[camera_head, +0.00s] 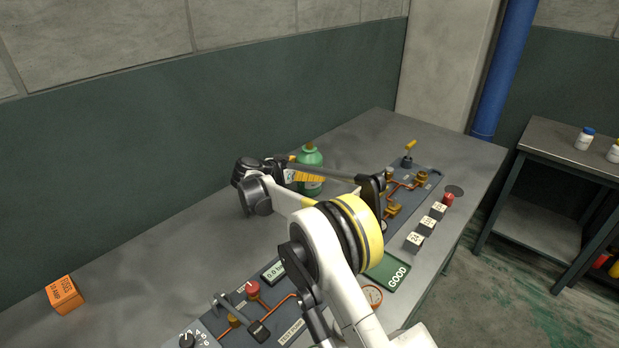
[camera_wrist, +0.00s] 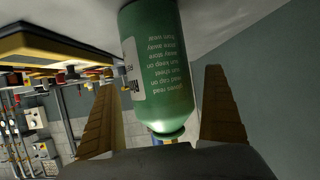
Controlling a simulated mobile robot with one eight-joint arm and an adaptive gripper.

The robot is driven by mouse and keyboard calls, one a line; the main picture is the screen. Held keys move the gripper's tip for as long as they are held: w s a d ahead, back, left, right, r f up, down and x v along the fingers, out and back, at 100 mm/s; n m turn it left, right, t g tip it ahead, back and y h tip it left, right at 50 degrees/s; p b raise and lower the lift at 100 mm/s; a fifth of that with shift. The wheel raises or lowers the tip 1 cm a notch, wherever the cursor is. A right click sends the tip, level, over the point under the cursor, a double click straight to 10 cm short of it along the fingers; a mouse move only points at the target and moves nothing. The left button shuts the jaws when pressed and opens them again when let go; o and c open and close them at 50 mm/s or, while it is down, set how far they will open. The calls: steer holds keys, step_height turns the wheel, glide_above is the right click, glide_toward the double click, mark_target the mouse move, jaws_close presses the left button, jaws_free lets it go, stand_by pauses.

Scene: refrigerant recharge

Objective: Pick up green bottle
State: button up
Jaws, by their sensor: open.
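The green bottle (camera_head: 309,160) stands upright on the grey workbench, behind the control panel, with an orange-brown top. My arm hides part of its lower body in the head view. In the wrist view the green bottle (camera_wrist: 160,70) appears upside down with its white label, between the two brown finger pads. My gripper (camera_wrist: 160,115) is open, with one finger on each side of the bottle and a gap showing at both sides. In the head view my gripper (camera_head: 292,174) is at the bottle, partly hidden by my own arm.
The control panel (camera_head: 222,320) with levers, knobs and gauges runs along the workbench (camera_head: 140,270). An orange box (camera_head: 63,295) lies at the far left. Numbered blocks (camera_head: 427,226) and a green GOOD display (camera_head: 391,273) are at the right. A side table (camera_head: 565,140) holds small bottles.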

steer(key=shift+w+d+f, duration=0.3)
steer(key=shift+w+d, duration=0.1)
steer(key=shift+w, duration=0.1)
steer(key=shift+r, duration=0.1)
steer(key=c, duration=1.4)
steer(key=shift+c, duration=0.6)
steer(key=shift+r, duration=0.2)
